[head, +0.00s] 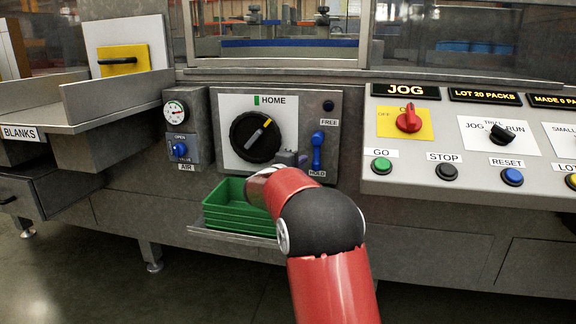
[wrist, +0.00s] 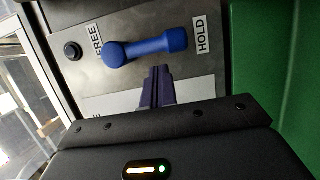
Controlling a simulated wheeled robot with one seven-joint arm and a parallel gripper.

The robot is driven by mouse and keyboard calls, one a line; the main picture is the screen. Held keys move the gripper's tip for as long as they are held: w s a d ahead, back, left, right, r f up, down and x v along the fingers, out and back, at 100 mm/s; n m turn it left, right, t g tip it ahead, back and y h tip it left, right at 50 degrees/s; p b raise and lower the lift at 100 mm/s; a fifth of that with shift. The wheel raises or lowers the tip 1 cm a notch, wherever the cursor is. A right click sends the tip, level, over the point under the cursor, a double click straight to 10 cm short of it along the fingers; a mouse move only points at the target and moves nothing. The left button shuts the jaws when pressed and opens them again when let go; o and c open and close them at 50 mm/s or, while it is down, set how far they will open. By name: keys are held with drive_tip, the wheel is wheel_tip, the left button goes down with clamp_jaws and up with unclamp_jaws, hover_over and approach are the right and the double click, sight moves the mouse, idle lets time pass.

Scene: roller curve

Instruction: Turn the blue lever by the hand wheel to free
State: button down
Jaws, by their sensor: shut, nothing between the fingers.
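The blue lever (head: 317,150) is on the grey panel right of the black hand wheel (head: 255,137). Its arm hangs down from the upper end, toward the HOLD label (head: 317,173); the FREE label (head: 329,122) is above. In the wrist view the lever (wrist: 148,47) lies across the top, its free end beside the HOLD label (wrist: 201,34), the other end by the FREE label (wrist: 96,40). My gripper (wrist: 159,72) is shut and empty, fingertips just beside the lever's middle; contact is unclear. In the head view my gripper (head: 302,159) is left of the lever's lower end, partly hidden by my arm.
Green trays (head: 238,210) sit on a shelf below the panel, and green also fills the right of the wrist view. A blue air valve (head: 180,149) is to the left. The control desk (head: 470,165) with knobs and buttons juts out at right. A black button (head: 328,105) is above the lever.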

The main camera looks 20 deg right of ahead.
drive_tip(key=shift+s+d, duration=0.1)
drive_tip(key=shift+d, duration=0.65)
